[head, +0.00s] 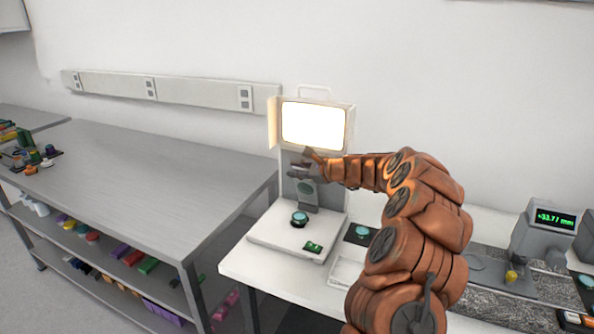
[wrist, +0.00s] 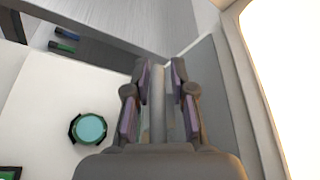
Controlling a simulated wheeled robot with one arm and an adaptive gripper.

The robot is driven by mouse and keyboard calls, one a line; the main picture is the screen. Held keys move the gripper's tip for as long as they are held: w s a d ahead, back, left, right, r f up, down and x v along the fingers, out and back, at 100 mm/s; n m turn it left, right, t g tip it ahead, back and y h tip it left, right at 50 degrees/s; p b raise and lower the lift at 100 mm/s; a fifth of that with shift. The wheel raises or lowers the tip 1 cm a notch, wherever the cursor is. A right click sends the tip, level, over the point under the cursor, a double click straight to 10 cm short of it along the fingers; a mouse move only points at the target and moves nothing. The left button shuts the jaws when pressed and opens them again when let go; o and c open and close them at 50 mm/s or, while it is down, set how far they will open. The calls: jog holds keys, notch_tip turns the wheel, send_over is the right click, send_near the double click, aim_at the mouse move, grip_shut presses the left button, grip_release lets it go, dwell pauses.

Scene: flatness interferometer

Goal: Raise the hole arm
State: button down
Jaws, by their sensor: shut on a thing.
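The flatness interferometer (head: 260,235) stands on the white bench, with a bright lit screen (head: 313,124) at its top. My gripper (head: 304,166) is in front of its grey column, just below the screen. In the wrist view, my gripper (wrist: 160,105) has its fingers on both sides of a slim grey bar, the hole arm (wrist: 160,88), and is shut on it. My fingers and wrist hide much of the arm in the head view. A round teal-topped piece (head: 299,218) sits on the interferometer's base below; it also shows in the wrist view (wrist: 90,129).
A small green level (head: 313,247) lies on the base's front corner. A white tray (head: 346,272) and another teal disc (head: 360,232) are to the right. A gauge with a green display (head: 554,218) stands far right. A grey shelved table (head: 150,180) is at left.

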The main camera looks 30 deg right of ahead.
jog(key=c, duration=1.2)
grip_release()
notch_tip(320, 180, up, 10)
jog(key=shift+f, duration=0.1)
